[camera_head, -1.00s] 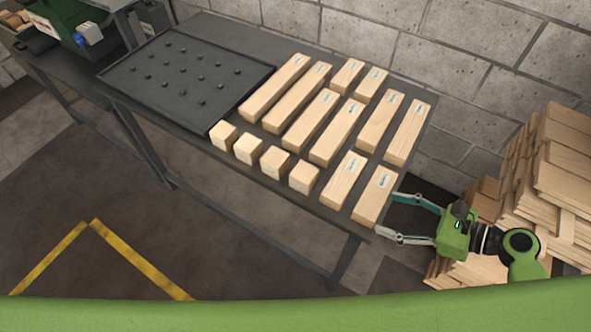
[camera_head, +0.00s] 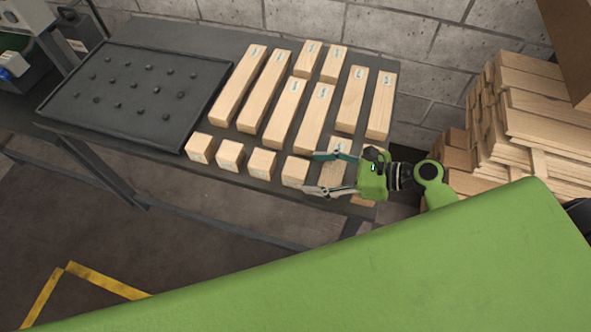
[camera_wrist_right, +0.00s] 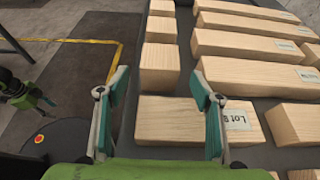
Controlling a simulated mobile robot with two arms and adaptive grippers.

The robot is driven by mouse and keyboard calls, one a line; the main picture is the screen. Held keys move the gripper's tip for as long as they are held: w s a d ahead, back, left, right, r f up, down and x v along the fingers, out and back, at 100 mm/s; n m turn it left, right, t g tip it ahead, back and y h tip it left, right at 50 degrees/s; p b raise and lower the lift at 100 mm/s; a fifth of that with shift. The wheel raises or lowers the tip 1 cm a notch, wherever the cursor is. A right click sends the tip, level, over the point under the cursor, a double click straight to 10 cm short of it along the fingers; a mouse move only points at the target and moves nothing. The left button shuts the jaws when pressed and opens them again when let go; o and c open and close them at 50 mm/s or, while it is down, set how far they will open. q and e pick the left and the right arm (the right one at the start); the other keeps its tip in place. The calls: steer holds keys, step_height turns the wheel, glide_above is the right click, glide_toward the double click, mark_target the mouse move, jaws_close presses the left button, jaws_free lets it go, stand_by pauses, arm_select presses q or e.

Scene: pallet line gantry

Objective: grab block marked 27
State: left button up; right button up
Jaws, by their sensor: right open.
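Blocks with small paper labels stand on the dark table; no number is readable, so I cannot tell which is 27. My right gripper (camera_head: 313,173) is open and empty over the front right of the table. Between and beyond its fingers in the wrist view (camera_wrist_right: 160,75) lie a small cube (camera_wrist_right: 160,67) and a longer block (camera_wrist_right: 175,122) labelled "Lot", the rest unclear. That longer block shows partly behind the gripper in the head view (camera_head: 337,148). The cube (camera_head: 295,169) is just left of the fingertips.
Three more cubes (camera_head: 230,154) line the front edge. Long blocks (camera_head: 238,85) fill the table behind them. A black tray with pegs (camera_head: 130,110) is at left. A plank stack (camera_head: 530,120) stands at right, a block wall (camera_head: 420,40) behind.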

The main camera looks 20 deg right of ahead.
mark_target(296, 172)
steer(key=shift+w+a+f, duration=0.15)
steer(key=shift+w+a, duration=0.15)
steer(key=shift+a, duration=0.1)
steer(key=shift+w+a+f, duration=0.1)
steer(key=shift+w+a, duration=0.05)
steer(key=shift+a, duration=0.05)
steer(key=p+x, duration=0.1)
steer(key=x, duration=0.3)
steer(key=shift+f, duration=0.15)
steer(key=shift+w+a+f, duration=0.2)
steer(key=shift+a, duration=0.1)
arm_select(q)
steer(key=shift+w+a+r, duration=0.3)
steer(key=shift+a+r, duration=0.35)
steer(key=shift+a, duration=0.1)
arm_select(e)
steer(key=c, duration=1.2)
